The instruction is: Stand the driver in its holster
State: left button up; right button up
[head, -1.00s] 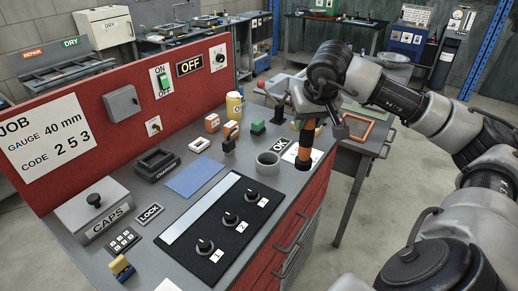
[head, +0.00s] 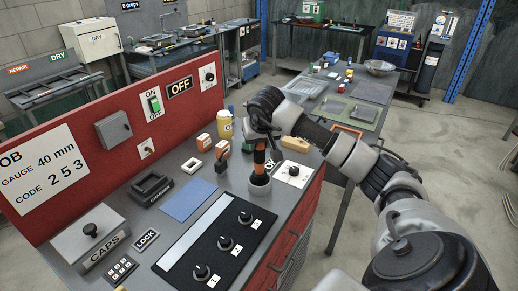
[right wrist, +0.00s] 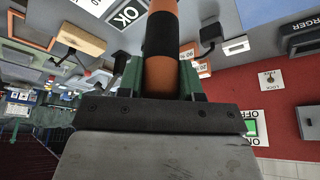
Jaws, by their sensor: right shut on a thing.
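The driver (head: 259,157), with orange and black bands, is upright in my right gripper (head: 258,138). The holster (head: 260,187) is a short grey open cylinder on the bench. The driver's lower end is at the holster's mouth in the head view. I cannot tell how deep it sits, or whether it touches the rim. In the right wrist view, the green fingers of the gripper (right wrist: 161,82) close around the driver's orange part (right wrist: 162,75). The holster is not clearly visible there. My left gripper is out of view.
A white plate with a black knob (head: 293,171) is right of the holster. A black panel with several knobs (head: 222,243) lies in front. Orange-and-white boxes (head: 204,142), a yellow jar (head: 224,123) and a wooden block (head: 295,143) stand behind.

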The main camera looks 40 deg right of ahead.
aim_at(259, 152)
notch_tip(259, 152, down, 3)
jog(key=shift+p, duration=0.8)
jog(key=shift+f, duration=0.35)
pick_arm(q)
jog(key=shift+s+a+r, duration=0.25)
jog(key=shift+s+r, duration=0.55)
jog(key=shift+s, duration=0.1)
pick_arm(e)
jog(key=shift+f, duration=0.1)
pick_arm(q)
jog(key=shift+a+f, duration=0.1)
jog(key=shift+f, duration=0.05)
pick_arm(e)
jog(key=shift+f, duration=0.15)
jog(key=o, duration=1.1)
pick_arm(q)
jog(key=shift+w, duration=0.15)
pick_arm(e)
jog(key=shift+r, duration=0.25)
pick_arm(q)
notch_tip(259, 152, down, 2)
jog(key=b, duration=0.2)
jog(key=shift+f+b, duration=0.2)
jog(key=shift+b, duration=0.15)
pick_arm(e)
jog(key=v, duration=1.1)
jog(key=shift+s+a+r, duration=0.1)
jog(key=shift+s+r, duration=0.2)
jog(key=shift+r, duration=0.05)
